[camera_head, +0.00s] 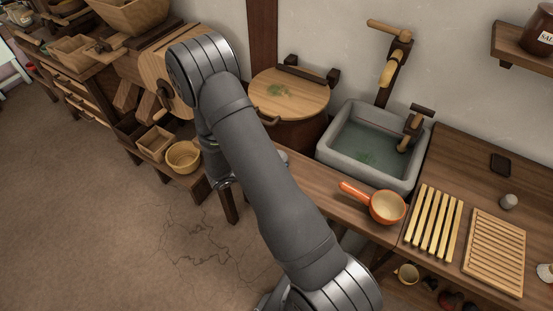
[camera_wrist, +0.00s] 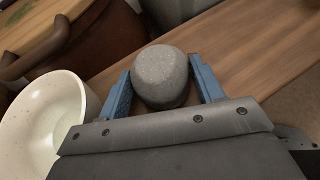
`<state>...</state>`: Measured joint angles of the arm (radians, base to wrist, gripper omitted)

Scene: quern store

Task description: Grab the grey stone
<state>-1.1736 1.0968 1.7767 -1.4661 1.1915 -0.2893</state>
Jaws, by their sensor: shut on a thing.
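The grey stone (camera_wrist: 162,82), rounded and speckled with a flat top, is in the wrist view between the two blue fingers of my gripper (camera_wrist: 161,70). My gripper is shut on it, one finger on each side. Brown wood shows behind the stone; I cannot tell whether the stone rests on it or is held just above it. In the head view my arm hides the gripper and this stone.
A pale speckled bowl (camera_wrist: 75,115) stands close left of my gripper. A lidded vat (camera_head: 300,95), stone sink (camera_head: 325,150), orange pan (camera_head: 387,207), slatted rack (camera_head: 433,222) and small grey object (camera_head: 508,201) are along the right. The floor at left is open.

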